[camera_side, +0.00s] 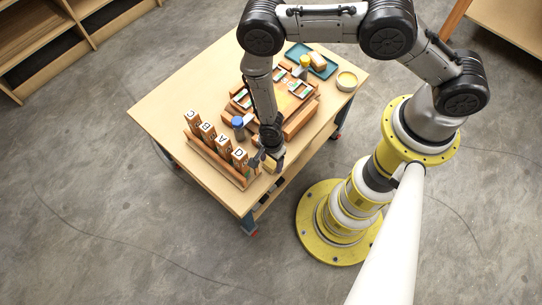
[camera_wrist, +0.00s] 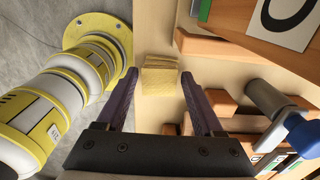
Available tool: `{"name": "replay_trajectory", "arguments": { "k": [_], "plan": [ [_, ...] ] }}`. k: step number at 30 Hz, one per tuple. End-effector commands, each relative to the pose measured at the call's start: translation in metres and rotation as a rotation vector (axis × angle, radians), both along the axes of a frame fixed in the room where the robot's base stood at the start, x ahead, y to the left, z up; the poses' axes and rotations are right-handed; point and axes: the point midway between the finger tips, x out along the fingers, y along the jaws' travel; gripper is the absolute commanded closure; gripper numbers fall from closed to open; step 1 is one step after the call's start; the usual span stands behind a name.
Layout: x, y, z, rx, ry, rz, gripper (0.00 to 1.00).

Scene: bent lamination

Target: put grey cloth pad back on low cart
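The low cart (camera_side: 165,108) has a light wood top and wheels. My gripper (camera_side: 272,165) points down near the cart's front right edge, beside the row of lettered pieces. In the wrist view my gripper (camera_wrist: 158,75) is open, with one dark finger on each side of a small tan layered block (camera_wrist: 161,80). The block sits over the pale wood surface, close to the fingertips. I cannot tell whether the fingers touch it. No pad that is clearly grey shows in either view. In the side view the block is too small to make out clearly.
A wooden rack (camera_side: 212,160) with upright lettered pieces stands left of my gripper. A blue-capped bottle (camera_side: 238,122) is close behind. A wooden form (camera_side: 300,118), a teal tray (camera_side: 323,68) and a round dish (camera_side: 347,80) stand farther back. The cart's left part is clear.

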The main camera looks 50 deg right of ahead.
Motion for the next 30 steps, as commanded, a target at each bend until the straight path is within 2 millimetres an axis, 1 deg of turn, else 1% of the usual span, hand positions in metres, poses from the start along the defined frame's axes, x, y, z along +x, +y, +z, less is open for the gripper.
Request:
{"name": "replay_trajectory", "arguments": {
  "k": [10,14,17,27,30],
  "plan": [
    [0.0,0.0,0.001,0.0,0.0,0.0,0.19],
    [0.001,0.0,0.008,0.001,-0.001,0.0,0.19],
    [0.001,0.001,0.02,0.001,-0.003,0.0,0.19],
    [0.001,0.0,0.082,0.002,-0.003,0.0,0.19],
    [0.001,0.0,0.097,0.002,-0.003,0.0,0.19]
  ]
}}
